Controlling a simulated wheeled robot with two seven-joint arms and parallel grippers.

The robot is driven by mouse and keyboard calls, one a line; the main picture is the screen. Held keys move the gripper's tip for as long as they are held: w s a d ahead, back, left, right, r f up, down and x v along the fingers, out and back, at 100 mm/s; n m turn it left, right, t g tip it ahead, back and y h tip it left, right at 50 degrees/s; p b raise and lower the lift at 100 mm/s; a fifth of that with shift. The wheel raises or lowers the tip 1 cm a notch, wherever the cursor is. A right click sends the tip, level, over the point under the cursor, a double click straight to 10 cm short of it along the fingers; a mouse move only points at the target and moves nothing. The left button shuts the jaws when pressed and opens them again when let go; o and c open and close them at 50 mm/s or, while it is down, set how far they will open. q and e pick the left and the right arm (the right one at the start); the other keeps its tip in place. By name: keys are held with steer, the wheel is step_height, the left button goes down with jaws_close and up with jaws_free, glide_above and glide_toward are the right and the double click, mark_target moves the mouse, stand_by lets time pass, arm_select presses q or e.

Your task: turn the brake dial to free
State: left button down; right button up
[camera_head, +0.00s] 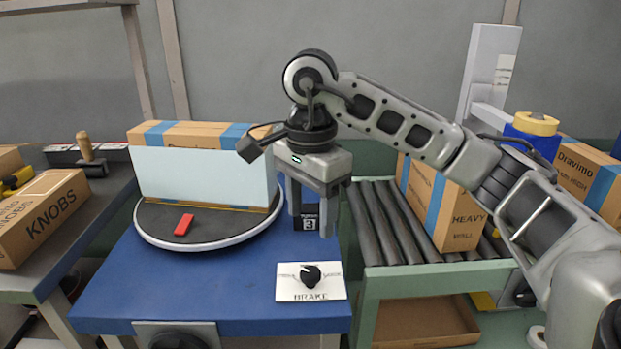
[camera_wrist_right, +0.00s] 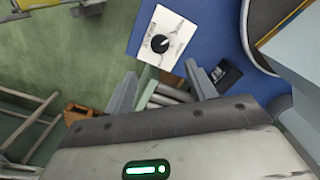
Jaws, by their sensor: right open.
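The black brake dial (camera_head: 311,276) sits on a white plate (camera_head: 290,293) marked BRAKE, near the front right of the blue table. Its white mark seems to point up and left; LOCK is at the right, and the left label is too small to read surely. The dial (camera_wrist_right: 159,43) and plate (camera_wrist_right: 172,22) also show in the right wrist view. My right gripper (camera_head: 311,226) points down, open and empty, above and behind the dial, apart from it. Its fingers (camera_wrist_right: 160,88) show below the dial in the wrist view. My left gripper is not in view.
A black block marked 3 (camera_head: 307,222) stands behind my right fingers. Left of it, a round turntable (camera_head: 160,236) bears a large panelled box (camera_head: 200,172) and a red piece (camera_head: 184,224). A roller conveyor (camera_head: 378,222) with a carton (camera_head: 440,205) lies to the right.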

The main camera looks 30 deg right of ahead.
arm_select(q)
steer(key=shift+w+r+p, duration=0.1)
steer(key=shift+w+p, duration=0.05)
steer(key=shift+p, duration=0.4)
arm_select(e)
step_height(320, 180, up, 4)
steer(key=shift+r, duration=0.25)
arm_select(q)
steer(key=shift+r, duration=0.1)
